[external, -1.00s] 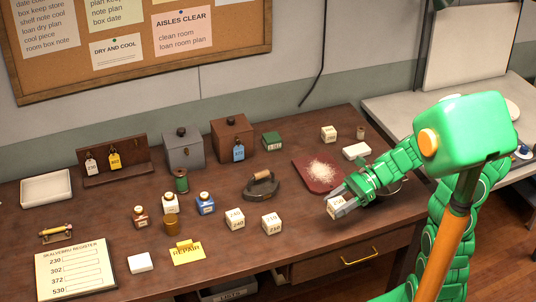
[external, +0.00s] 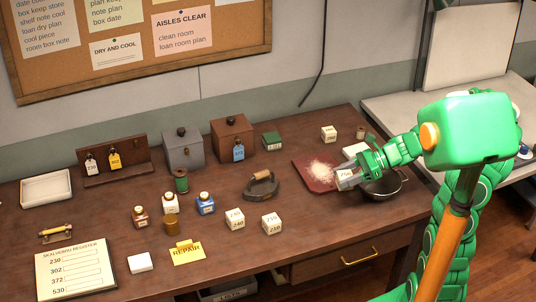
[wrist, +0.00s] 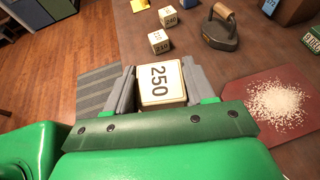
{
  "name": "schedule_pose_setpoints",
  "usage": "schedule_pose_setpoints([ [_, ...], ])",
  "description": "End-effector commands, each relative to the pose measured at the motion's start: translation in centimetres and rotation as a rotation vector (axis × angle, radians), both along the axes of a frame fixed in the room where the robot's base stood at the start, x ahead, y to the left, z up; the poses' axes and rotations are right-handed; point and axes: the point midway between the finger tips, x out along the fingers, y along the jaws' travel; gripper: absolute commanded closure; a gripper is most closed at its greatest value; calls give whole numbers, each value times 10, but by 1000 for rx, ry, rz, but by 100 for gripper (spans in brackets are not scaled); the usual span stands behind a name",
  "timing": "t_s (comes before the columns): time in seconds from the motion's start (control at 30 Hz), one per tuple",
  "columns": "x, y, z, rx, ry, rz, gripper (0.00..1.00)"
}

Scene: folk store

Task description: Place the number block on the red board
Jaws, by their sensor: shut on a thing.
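My gripper (external: 350,178) is shut on a white number block, which reads 250 in the wrist view (wrist: 160,84). The block also shows between the fingers in the external view (external: 344,174). The red board (external: 318,186) lies flat on the table with a pile of white grains (external: 322,170) on it. In the external view the held block appears at the board's right edge; its height above the table is hard to tell. In the wrist view the red board (wrist: 238,90) lies to the right of my gripper (wrist: 160,90), apart from the block.
A dark pan (external: 384,186) stands right beside my gripper. A flat iron (external: 262,186) and two more number blocks (external: 235,219) (external: 271,223) stand to the left. Another block (external: 328,133) stands behind the board. The table in front of the board is clear.

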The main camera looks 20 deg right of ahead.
Motion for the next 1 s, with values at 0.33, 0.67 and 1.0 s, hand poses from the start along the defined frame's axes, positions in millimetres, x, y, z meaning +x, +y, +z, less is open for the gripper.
schedule_pose_setpoints([
  [0.33, 72, -38, 9, 8, -1, -173, 76],
  [0.67, 106, -38, -4, 11, -1, -182, 76],
  [1.0, 151, -37, -24, 11, -1, -184, 76],
])
